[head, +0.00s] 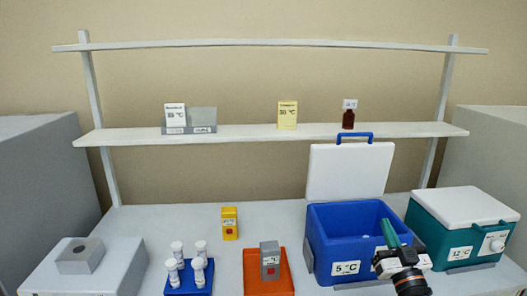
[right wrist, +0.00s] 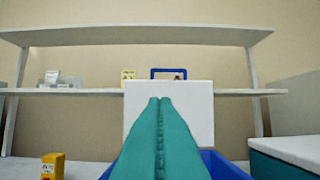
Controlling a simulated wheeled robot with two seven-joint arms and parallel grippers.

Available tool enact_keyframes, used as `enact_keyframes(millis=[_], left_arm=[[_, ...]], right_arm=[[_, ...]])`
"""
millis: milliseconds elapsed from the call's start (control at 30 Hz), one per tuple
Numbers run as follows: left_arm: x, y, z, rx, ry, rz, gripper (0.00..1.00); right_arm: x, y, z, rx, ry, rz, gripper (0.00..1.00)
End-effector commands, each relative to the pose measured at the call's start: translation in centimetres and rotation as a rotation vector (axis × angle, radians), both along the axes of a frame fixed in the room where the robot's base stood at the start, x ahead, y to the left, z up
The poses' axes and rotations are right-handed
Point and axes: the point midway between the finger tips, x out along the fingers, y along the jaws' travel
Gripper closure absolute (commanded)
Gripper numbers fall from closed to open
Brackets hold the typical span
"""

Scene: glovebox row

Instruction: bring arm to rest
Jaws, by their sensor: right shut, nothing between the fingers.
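My right gripper (head: 388,232) has green fingers that are shut with nothing between them. In the head view it is in front of and over the right part of the open blue cooler (head: 325,240), which is labelled 5 °C. In the right wrist view the shut fingers (right wrist: 161,105) point toward the cooler's raised white lid (right wrist: 198,105). The fingers hide part of the cooler's opening. My left gripper is not in view.
A teal cooler (head: 462,225) with a closed white lid stands right of the blue one. A yellow device (head: 230,224), an orange tray (head: 256,290) with a grey device (head: 270,262), and a blue rack (head: 190,290) with white tubes stand left. A shelf (head: 240,135) spans behind.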

Motion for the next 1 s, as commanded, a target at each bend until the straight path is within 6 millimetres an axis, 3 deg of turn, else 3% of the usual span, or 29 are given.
enact_keyframes(millis=[167,333,433,500,600,800,1000], left_arm=[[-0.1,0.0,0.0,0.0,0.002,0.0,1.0],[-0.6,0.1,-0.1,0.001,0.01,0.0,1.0],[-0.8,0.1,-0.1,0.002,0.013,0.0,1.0],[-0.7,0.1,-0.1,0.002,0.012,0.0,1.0],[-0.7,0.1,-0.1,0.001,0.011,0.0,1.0],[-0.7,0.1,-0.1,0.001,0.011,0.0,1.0],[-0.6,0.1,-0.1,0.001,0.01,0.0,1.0]], right_arm=[[-1.8,1.8,-5.1,-0.022,0.201,-0.003,1.0],[-5.5,3.9,-11.3,-0.056,0.464,-0.006,1.0],[-9.7,5.4,-15.9,-0.086,0.683,-0.005,1.0],[-13.6,6.3,-19.0,-0.112,0.855,-0.004,1.0],[-18.7,7.2,-21.9,-0.142,1.054,0.0,1.0],[-26.0,7.9,-24.5,-0.182,1.316,0.01,1.0],[-31.8,8.4,-25.5,-0.208,1.506,0.023,1.0]])
